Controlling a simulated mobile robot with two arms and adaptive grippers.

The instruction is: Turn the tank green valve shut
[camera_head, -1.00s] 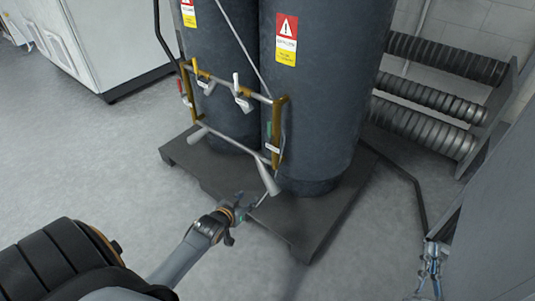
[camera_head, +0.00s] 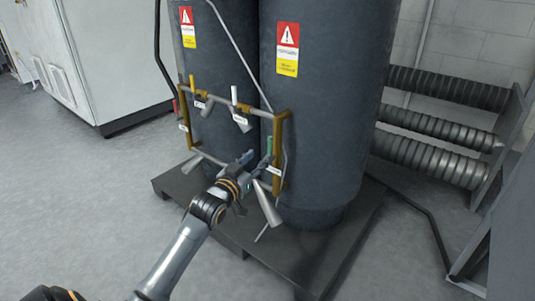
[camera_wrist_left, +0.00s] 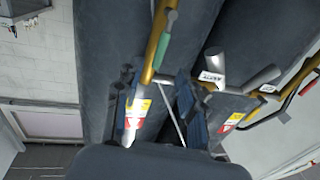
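The green valve handle (camera_head: 269,146) stands upright on the right brass pipe of the tank manifold. It also shows as a green lever in the left wrist view (camera_wrist_left: 163,50), above the middle. My left gripper (camera_head: 252,163) is just left of the green handle and a little below it, apart from it as far as I can see. In the wrist view its dark fingers (camera_wrist_left: 156,85) are spread, with nothing clearly held between them. The lower part of the valve is partly hidden by my gripper in the head view. My right gripper is not in view.
Two dark tanks (camera_head: 325,110) stand on a black base (camera_head: 300,260). A grey cone-shaped outlet (camera_head: 268,205) hangs close to my left gripper. Ribbed pipes (camera_head: 440,120) are at right. The left floor is clear.

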